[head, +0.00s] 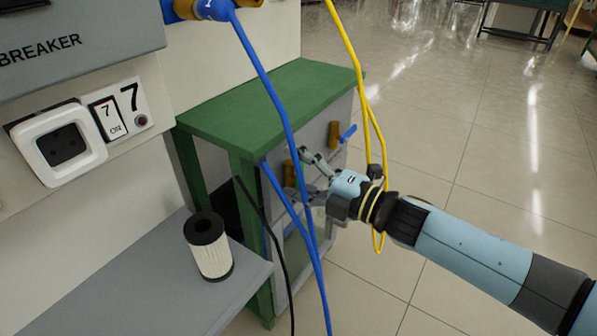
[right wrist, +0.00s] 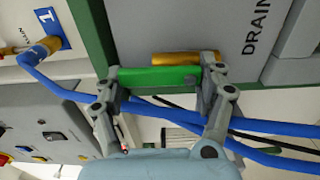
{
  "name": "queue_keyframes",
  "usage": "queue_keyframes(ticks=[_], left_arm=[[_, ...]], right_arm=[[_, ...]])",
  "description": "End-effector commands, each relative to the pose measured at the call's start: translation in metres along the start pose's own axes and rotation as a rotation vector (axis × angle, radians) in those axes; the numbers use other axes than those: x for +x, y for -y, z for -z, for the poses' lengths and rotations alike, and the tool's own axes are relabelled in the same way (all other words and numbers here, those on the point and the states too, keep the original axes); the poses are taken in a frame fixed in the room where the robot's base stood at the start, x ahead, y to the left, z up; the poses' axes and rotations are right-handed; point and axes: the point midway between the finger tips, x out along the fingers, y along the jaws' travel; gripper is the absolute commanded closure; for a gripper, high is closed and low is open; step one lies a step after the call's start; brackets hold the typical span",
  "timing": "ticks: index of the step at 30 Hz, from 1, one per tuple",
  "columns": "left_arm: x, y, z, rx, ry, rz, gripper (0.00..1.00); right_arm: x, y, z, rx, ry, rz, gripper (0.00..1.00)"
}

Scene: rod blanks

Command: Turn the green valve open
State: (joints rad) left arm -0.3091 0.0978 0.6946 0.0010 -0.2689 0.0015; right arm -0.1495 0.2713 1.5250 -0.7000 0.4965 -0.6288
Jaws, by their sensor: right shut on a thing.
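In the right wrist view the green valve handle (right wrist: 158,78) is a bar beside a brass valve body (right wrist: 185,58) on a grey panel marked DRAIN. My right gripper (right wrist: 162,84) is shut on the bar, one finger at each end. In the head view my right gripper (head: 298,170) is at the front of the grey cabinet under the green top. A bit of brass (head: 289,172) shows by its fingers, but the green handle is hidden there. My left gripper is not in view.
A blue-handled valve (head: 346,133) sits near my right gripper. A blue hose (head: 270,95) and yellow cable (head: 357,60) hang in front of the green-topped cabinet (head: 265,105). A filter cartridge (head: 209,248) stands on a grey shelf (head: 160,275).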

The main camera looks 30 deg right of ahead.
Motion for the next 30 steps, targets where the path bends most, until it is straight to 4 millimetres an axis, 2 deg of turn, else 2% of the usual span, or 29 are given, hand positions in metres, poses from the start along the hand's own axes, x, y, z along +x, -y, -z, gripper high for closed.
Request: queue_keyframes(ticks=[18,19,24,30], left_arm=[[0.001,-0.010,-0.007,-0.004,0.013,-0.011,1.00],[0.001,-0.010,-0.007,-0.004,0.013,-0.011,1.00],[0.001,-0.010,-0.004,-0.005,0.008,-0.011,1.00],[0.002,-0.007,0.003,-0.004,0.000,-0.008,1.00]], right_arm=[[-0.002,0.003,0.002,-0.046,0.000,0.006,0.60],[-0.002,0.003,0.002,-0.046,0.000,0.006,0.26],[-0.001,0.003,0.001,-0.044,0.000,0.004,0.04],[-0.001,0.002,0.001,-0.044,0.000,0.002,0.04]])
